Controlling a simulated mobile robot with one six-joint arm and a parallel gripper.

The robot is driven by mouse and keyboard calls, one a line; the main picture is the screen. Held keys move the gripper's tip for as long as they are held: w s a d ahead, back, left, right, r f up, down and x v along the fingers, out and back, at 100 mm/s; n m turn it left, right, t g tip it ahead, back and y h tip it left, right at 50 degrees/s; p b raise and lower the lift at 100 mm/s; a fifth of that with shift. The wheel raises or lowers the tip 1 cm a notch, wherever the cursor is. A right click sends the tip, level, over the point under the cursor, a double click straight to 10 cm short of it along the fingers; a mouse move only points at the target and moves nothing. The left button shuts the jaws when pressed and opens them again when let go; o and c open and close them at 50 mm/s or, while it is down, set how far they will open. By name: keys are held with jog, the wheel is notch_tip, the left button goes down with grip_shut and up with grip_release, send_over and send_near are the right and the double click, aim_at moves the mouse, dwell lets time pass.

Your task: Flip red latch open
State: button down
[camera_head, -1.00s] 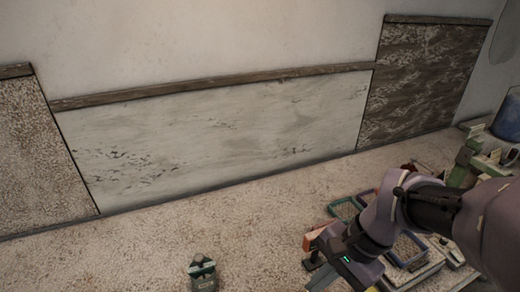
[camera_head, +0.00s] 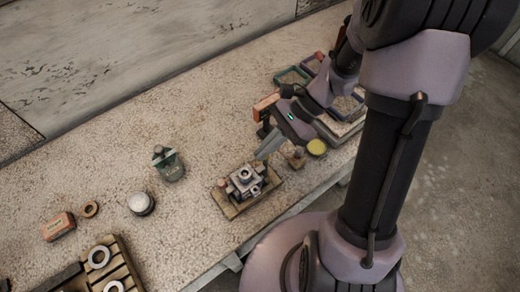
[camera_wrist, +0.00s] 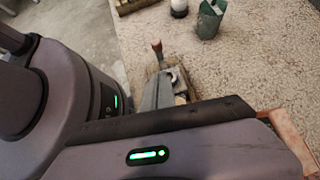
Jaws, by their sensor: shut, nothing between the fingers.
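A small metal fixture (camera_head: 246,180) sits on a wooden board (camera_head: 232,210) near the front edge of the bench. A small reddish part (camera_head: 222,183), likely the red latch, shows at its left side in the head view. In the wrist view a red-tipped lever (camera_wrist: 157,46) stands up just beyond my fingers. My gripper (camera_head: 265,153) is shut and empty, just above and right of the fixture in the head view. Its grey fingers (camera_wrist: 158,90) cover part of the fixture in the wrist view. I cannot tell whether they touch it.
A slatted tray (camera_head: 122,252) lies at the lower left. Frames (camera_head: 292,76) and an orange box (camera_head: 264,107) lie behind my gripper.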

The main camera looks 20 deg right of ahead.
jog(key=b+x, duration=0.2)
jog(key=x, duration=0.4)
jog(key=shift+f, duration=0.15)
jog(key=a, duration=0.1)
jog(key=a+b, duration=0.1)
jog(key=a, duration=0.1)
jog(key=shift+s+a, duration=0.25)
jog(key=shift+s, duration=0.15)
jog(key=shift+a, duration=0.25)
jog(key=shift+w+a, duration=0.1)
jog(key=shift+w, duration=0.05)
